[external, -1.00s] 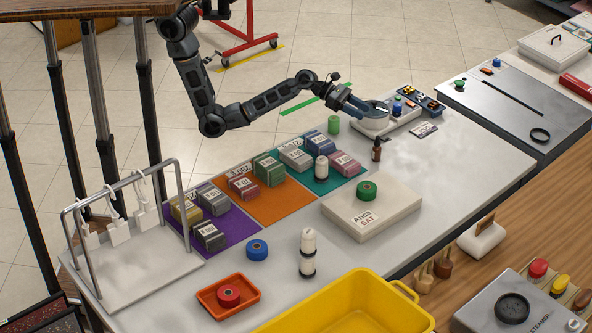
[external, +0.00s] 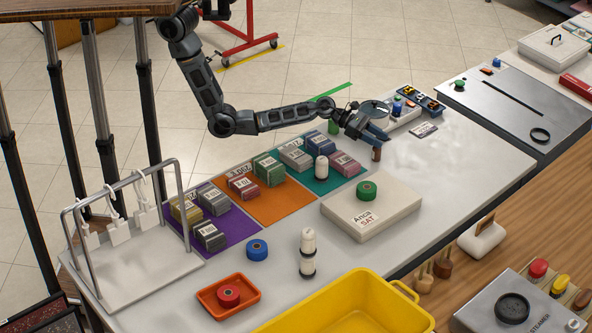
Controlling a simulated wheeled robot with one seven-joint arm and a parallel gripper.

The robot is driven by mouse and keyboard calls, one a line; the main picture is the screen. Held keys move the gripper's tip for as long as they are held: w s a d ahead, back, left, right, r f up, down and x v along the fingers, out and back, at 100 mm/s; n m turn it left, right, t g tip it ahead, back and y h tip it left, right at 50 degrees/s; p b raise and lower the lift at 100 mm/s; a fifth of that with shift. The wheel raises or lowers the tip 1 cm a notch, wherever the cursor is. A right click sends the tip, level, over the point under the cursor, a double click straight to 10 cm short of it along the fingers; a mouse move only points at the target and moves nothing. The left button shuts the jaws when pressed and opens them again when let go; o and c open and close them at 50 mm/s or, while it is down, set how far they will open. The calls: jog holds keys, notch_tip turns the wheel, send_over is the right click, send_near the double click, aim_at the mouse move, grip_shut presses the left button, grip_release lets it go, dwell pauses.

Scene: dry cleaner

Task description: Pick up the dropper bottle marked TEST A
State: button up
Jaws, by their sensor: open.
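A small brown dropper bottle (external: 376,155) stands upright on the white table, behind the pale flat box. Its top is hidden by my gripper (external: 380,138), and no marking on it is readable at this size. My gripper is open and empty, with its fingers over or beside the bottle's upper part. I cannot tell whether the fingers are around the bottle or in front of it.
A green cylinder (external: 333,127) stands close left of my gripper. Folded labelled bundles lie on purple, orange and teal (external: 345,177) mats. A pale box (external: 372,208) carries a green roll (external: 367,190). A yellow basket (external: 385,290) stands in front.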

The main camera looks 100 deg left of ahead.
jog(key=shift+w, duration=0.1)
grip_shut()
dwell(0.4)
